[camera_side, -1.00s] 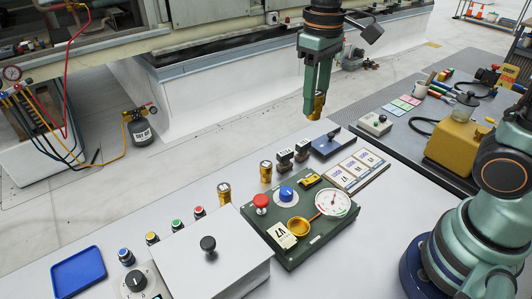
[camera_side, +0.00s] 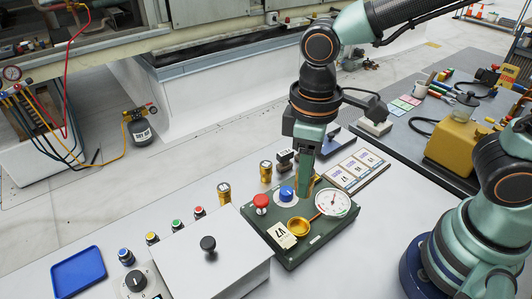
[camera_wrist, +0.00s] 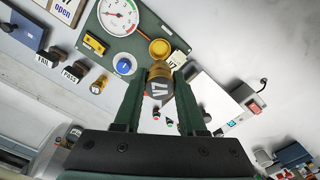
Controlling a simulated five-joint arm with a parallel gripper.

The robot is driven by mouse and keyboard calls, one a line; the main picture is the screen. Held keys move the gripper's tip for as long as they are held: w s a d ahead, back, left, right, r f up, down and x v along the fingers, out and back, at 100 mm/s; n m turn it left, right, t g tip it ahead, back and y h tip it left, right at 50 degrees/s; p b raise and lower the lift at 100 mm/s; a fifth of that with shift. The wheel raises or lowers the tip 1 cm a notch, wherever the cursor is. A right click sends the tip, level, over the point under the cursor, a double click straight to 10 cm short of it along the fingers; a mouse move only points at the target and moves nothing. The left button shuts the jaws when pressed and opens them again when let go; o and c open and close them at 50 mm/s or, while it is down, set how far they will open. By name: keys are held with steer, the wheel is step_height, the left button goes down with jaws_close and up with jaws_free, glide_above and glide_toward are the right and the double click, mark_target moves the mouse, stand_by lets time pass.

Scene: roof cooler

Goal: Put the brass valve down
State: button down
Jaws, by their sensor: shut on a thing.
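My gripper (camera_side: 304,194) is shut on the brass valve (camera_wrist: 158,78), which shows between the fingers in the wrist view with a V7 label facing the camera. In the side view the fingers point down over the dark green panel (camera_side: 318,240) and mostly hide the valve. The brass cup (camera_side: 298,226) on the panel is just in front of the fingertips there, and it also shows in the wrist view (camera_wrist: 160,48) beyond the valve. A white V7 tag (camera_side: 285,236) lies beside the cup. I cannot tell whether the valve touches the panel.
The panel also carries a red button (camera_side: 261,201), a blue knob (camera_side: 287,194) and a gauge (camera_side: 333,203). A white box (camera_side: 225,258) stands left of the panel.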

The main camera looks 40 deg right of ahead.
step_height(320, 180, down, 10)
steer(key=shift+f, duration=0.2)
steer(key=shift+f, duration=0.15)
stand_by(0.4)
steer(key=shift+f, duration=0.2)
steer(key=shift+c, duration=2.4)
jaws_free()
step_height(320, 180, up, 13)
steer(key=shift+f, duration=0.2)
steer(key=w+d+r+m+t, duration=0.1)
steer(key=d+r+m+t, duration=0.1)
steer(key=d, duration=0.6)
steer(key=w+d+r+m+t, duration=0.2)
steer(key=d+r+m+t, duration=0.1)
steer(key=d, duration=0.5)
steer(key=shift+d+r+m+t, duration=0.15)
steer(key=shift+r+m+t, duration=0.15)
steer(key=shift+r+m, duration=0.55)
